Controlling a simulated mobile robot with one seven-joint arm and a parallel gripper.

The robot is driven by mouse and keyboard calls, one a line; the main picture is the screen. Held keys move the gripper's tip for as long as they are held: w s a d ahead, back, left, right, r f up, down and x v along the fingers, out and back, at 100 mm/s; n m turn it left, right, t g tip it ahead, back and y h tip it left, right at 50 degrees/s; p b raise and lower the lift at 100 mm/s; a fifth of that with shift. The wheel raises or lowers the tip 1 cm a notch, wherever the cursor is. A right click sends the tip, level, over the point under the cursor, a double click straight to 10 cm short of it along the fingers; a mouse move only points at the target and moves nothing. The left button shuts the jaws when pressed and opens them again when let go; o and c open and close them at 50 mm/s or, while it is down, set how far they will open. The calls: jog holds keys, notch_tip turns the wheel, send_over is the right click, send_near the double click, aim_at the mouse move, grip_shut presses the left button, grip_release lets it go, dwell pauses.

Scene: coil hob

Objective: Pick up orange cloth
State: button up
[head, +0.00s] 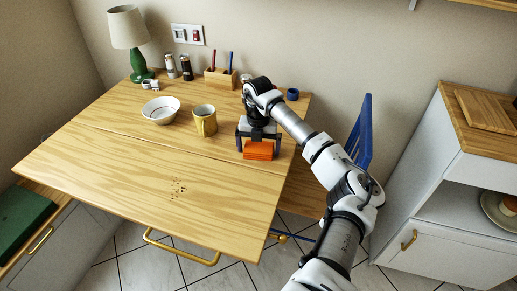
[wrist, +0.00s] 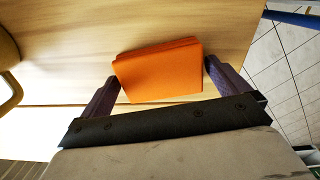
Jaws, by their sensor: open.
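The orange cloth (head: 258,150) is a flat folded stack lying on the wooden table near its right edge. In the wrist view the cloth (wrist: 158,72) lies between the fingertips of my gripper (wrist: 161,72). My gripper is open, with one dark finger on each side of the cloth. In the head view my gripper (head: 258,142) is right over the cloth and hides its back part. I cannot tell whether the fingers touch the cloth.
A yellow mug (head: 205,122) stands left of my gripper, with a white bowl (head: 160,110) farther left. A wooden pencil holder (head: 219,80) and a lamp (head: 128,42) stand at the back. A blue chair (head: 361,133) is beyond the right edge. The front of the table is clear except for crumbs (head: 177,189).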

aim_at(258, 147)
jog(key=shift+c, duration=0.3)
jog(key=c, duration=0.7)
jog(key=shift+c, duration=0.2)
notch_tip(258, 147, up, 20)
jog(key=b, duration=0.2)
jog(key=shift+b, duration=0.3)
